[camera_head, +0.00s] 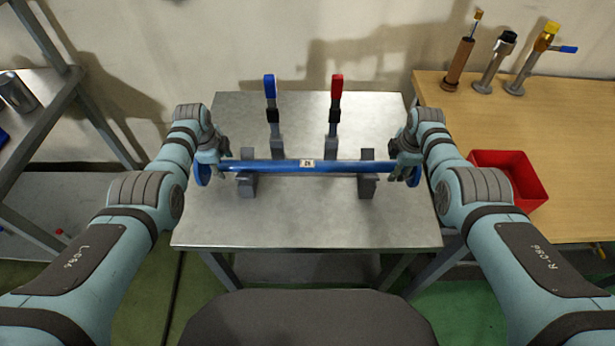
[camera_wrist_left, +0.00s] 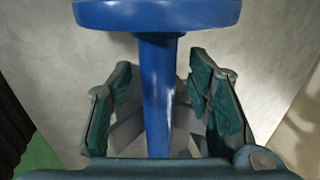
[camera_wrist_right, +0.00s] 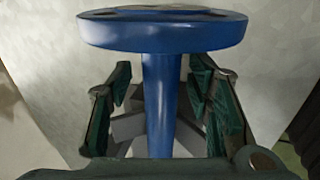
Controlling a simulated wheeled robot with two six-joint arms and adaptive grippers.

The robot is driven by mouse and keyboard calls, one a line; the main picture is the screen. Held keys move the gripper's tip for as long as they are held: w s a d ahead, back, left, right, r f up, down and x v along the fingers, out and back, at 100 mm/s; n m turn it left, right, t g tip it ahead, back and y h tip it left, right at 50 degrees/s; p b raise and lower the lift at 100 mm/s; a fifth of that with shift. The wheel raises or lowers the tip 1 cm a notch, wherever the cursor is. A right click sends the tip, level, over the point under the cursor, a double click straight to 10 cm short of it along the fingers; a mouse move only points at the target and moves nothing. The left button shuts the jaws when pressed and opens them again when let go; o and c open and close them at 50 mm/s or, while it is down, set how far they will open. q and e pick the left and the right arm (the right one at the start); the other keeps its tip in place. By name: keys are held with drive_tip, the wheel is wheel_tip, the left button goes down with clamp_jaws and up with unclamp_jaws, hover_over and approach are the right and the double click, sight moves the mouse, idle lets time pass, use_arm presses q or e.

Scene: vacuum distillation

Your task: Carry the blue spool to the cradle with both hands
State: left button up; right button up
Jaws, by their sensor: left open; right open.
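The blue spool (camera_head: 275,166) lies level across two grey cradle supports, the left one (camera_head: 246,186) and the right one (camera_head: 367,187), on the metal table. It is a long blue bar with a round flange at each end and a small pale label near its middle. My left gripper (camera_head: 214,164) is at its left end and my right gripper (camera_head: 403,165) at its right end. In the left wrist view the spool's shaft (camera_wrist_left: 157,95) stands between my open fingers, just inside the flange. In the right wrist view the shaft (camera_wrist_right: 158,100) likewise stands between open fingers.
A blue-handled clamp (camera_head: 270,100) and a red-handled clamp (camera_head: 335,105) stand behind the spool. A red bin (camera_head: 520,178) and several metal fittings (camera_head: 494,62) are on the wooden table at the right. The metal table's front (camera_head: 300,225) is clear.

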use_arm(q)
drive_tip(key=shift+r, duration=0.4)
use_arm(e)
drive_tip(key=shift+w+f, duration=0.1)
drive_tip(key=shift+s+r, duration=0.2)
drive_tip(key=shift+r, duration=0.65)
use_arm(q)
drive_tip(key=v, duration=1.1)
drive_tip(key=shift+s, duration=0.5)
use_arm(e)
drive_tip(key=v, duration=1)
drive_tip(key=shift+s+r, duration=0.3)
drive_tip(key=shift+s, duration=0.05)
